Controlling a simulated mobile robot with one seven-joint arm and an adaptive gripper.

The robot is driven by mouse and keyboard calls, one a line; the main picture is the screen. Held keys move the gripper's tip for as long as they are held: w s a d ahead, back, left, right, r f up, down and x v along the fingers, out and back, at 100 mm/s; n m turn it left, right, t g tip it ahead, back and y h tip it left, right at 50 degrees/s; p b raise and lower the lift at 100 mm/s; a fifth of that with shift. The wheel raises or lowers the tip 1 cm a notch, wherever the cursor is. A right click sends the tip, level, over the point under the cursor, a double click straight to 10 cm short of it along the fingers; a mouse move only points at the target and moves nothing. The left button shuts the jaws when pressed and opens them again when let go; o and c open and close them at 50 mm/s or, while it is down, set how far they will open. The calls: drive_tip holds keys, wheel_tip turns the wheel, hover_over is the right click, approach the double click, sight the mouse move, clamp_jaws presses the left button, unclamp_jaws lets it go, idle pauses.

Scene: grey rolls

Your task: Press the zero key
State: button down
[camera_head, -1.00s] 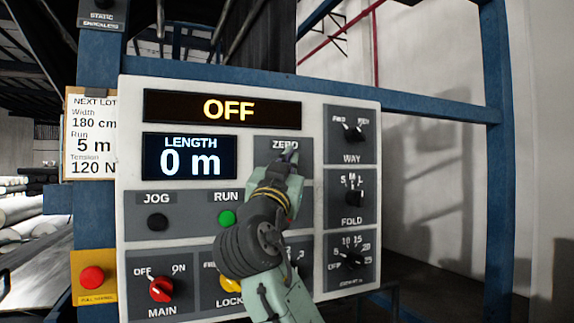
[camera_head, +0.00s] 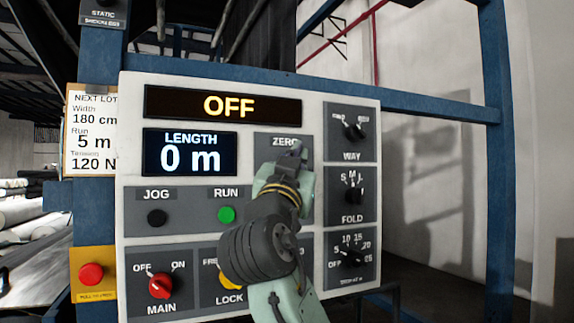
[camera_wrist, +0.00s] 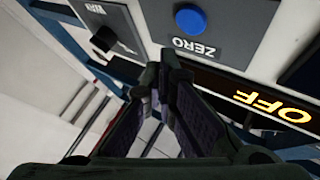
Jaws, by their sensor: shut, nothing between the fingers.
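The zero key (camera_wrist: 190,20) is a round blue button on a grey plate marked ZERO. It shows at the top of the wrist view, where the panel appears upside down. In the head view my gripper and arm hide the key, and only the top of the ZERO plate (camera_head: 284,142) shows. My gripper (camera_wrist: 172,68) is shut and empty. In the wrist view its fingertips lie beside the ZERO lettering and apart from the blue key. In the head view my gripper (camera_head: 297,152) is in front of the ZERO plate.
The upper display (camera_head: 228,105) reads OFF and the length display (camera_head: 190,154) reads 0 m. The way knob (camera_head: 353,130) and fold knob (camera_head: 353,195) are to the right. The green run button (camera_head: 227,214) and red main switch (camera_head: 160,286) are to the left.

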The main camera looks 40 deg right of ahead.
drive_tip(key=shift+s+a, duration=0.15)
drive_tip(key=shift+s, duration=0.5)
drive_tip(key=shift+s+a, duration=0.15)
drive_tip(key=shift+s, duration=0.45)
